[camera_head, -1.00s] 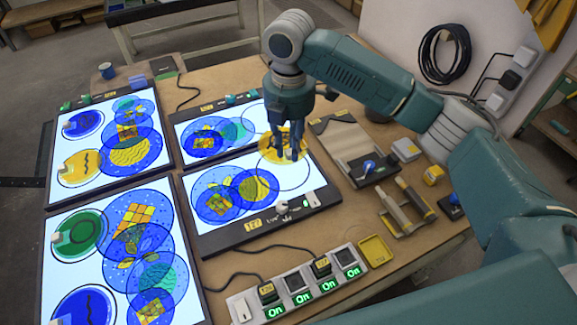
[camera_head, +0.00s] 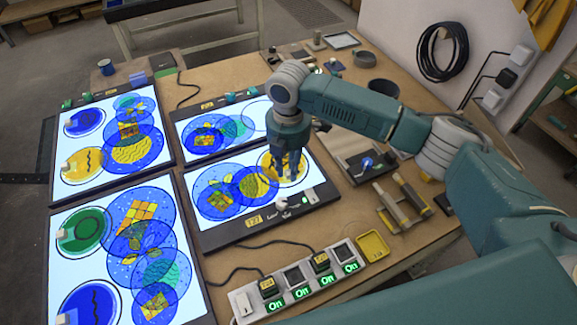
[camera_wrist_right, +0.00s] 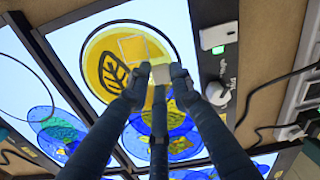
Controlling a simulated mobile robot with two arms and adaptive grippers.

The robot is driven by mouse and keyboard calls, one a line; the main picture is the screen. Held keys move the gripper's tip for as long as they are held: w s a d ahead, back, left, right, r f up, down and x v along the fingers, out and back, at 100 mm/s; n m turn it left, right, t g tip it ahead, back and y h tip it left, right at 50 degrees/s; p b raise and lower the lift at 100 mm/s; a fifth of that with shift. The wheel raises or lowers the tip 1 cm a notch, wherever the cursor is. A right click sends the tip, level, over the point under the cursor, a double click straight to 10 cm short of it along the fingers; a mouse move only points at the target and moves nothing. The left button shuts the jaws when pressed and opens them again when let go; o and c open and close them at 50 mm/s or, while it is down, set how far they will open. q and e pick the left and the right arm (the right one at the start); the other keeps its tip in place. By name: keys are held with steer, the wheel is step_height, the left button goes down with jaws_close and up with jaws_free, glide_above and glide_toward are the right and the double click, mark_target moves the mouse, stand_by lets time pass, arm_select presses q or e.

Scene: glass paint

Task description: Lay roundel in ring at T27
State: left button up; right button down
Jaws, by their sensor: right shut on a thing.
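My right gripper (camera_head: 289,174) is shut on the yellow roundel (camera_head: 267,163) at the right end of the lit T27 panel (camera_head: 240,237). In the right wrist view the roundel (camera_wrist_right: 97,66) shows a dark leaf drawing and a pale square tab, with the fingertips (camera_wrist_right: 160,84) at the tab. The black ring outline (camera_wrist_right: 174,50) shows around the roundel, with a bright gap at its right side. I cannot tell whether the roundel touches the panel. The yellow T27 label (camera_head: 254,221) is on the front frame. My left gripper is not in view.
Overlapping blue discs (camera_head: 217,200) cover the panel's left part. A white switch block (camera_wrist_right: 217,37) and a knob (camera_wrist_right: 218,93) sit on its frame. A power strip (camera_head: 297,281) stands in front. Other lit panels are left and behind; a tool rack (camera_head: 403,214) is right.

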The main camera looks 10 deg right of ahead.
steer(key=c, duration=1.5)
jaws_free()
steer(key=shift+c, duration=0.2)
step_height(320, 180, up, 12)
steer(key=b, duration=0.3)
steer(key=shift+r, duration=0.15)
